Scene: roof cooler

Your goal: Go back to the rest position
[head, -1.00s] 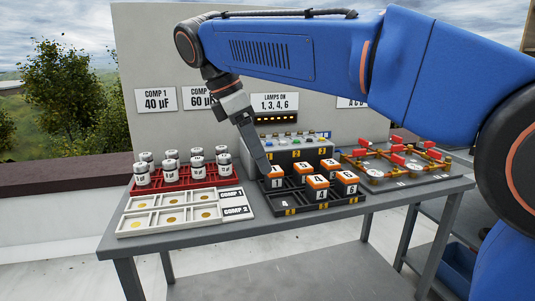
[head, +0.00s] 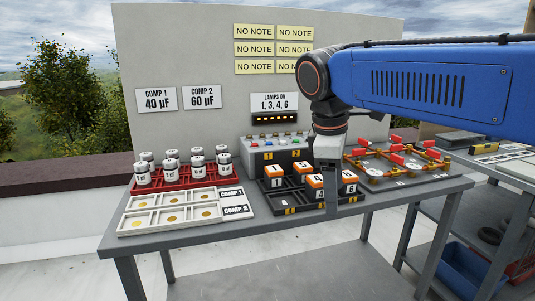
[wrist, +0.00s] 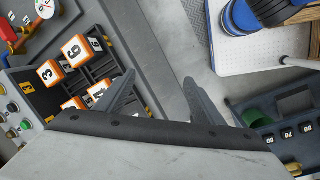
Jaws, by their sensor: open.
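My gripper (head: 326,180) hangs from my blue arm in front of the right part of the table in the head view. It hides part of the black tray behind it. In the wrist view my gripper (wrist: 160,95) has its two fingers well apart, with nothing between them but grey surfaces below. Orange and white numbered blocks (wrist: 75,50) sit in the black tray to the left of the fingers; the head view also shows the blocks (head: 273,170).
The grey table (head: 200,246) also bears a red rack of white cans (head: 183,181), a white compartment tray (head: 139,218), a grey lamp box (head: 268,148) and a board with red levers (head: 400,165). Shelving with a blue bin (head: 470,262) stands at the right.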

